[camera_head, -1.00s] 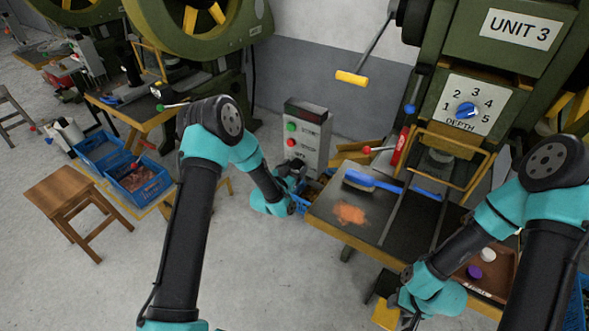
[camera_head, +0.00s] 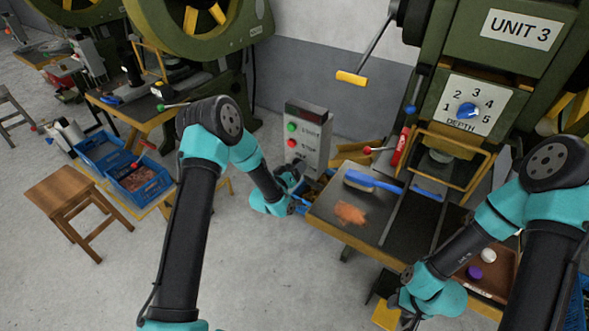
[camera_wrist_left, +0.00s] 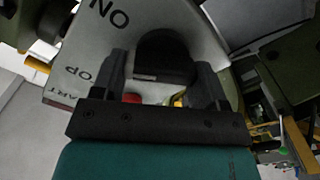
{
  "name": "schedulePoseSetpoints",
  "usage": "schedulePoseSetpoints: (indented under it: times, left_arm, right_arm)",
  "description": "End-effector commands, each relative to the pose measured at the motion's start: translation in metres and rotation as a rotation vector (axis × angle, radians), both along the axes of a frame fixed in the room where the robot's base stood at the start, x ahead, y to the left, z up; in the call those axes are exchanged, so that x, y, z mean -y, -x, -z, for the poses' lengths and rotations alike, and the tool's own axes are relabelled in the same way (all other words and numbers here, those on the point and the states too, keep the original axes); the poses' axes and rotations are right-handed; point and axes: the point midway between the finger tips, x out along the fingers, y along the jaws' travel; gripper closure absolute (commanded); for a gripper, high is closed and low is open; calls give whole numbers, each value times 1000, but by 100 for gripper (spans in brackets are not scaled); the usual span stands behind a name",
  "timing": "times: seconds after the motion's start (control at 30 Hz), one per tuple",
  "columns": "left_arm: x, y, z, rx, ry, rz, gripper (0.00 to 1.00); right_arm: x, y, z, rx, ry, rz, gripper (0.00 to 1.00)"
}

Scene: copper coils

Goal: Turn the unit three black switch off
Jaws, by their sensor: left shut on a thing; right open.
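The grey control box (camera_head: 312,133) with a green and a red button stands left of the UNIT 3 press (camera_head: 519,30). My left gripper (camera_head: 292,172) is at the lower part of this box. In the left wrist view its two fingers (camera_wrist_left: 163,80) are shut on the black switch (camera_wrist_left: 165,52), one on each side. The word ON is printed beside the switch; any OFF mark is hidden. The box's red button (camera_wrist_left: 132,98) shows partly between the fingers. My right gripper (camera_head: 410,312) is open and empty at the table's front, low in the head view.
The press table (camera_head: 345,232) bears a blue brush (camera_head: 373,182) and copper bits (camera_head: 350,213). A red-knobbed lever (camera_head: 368,150) is near the box. A brown tray (camera_head: 505,278) lies at the right. A wooden stool (camera_head: 70,195) and blue crates (camera_head: 140,180) stand left. Floor between is clear.

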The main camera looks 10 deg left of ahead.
Motion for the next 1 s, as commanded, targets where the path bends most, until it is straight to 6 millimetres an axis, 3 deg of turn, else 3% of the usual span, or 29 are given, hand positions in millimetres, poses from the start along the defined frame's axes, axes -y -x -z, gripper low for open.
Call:
schedulePoseSetpoints:
  times: [0.7,1.0]
  left_arm:
    - [-3,0,2,-220,639,-1,57]
    - [-3,-1,3,-289,837,0,57]
  right_arm:
    - [0,0,0,0,0,0,57]
    - [0,0,0,0,0,0,57]
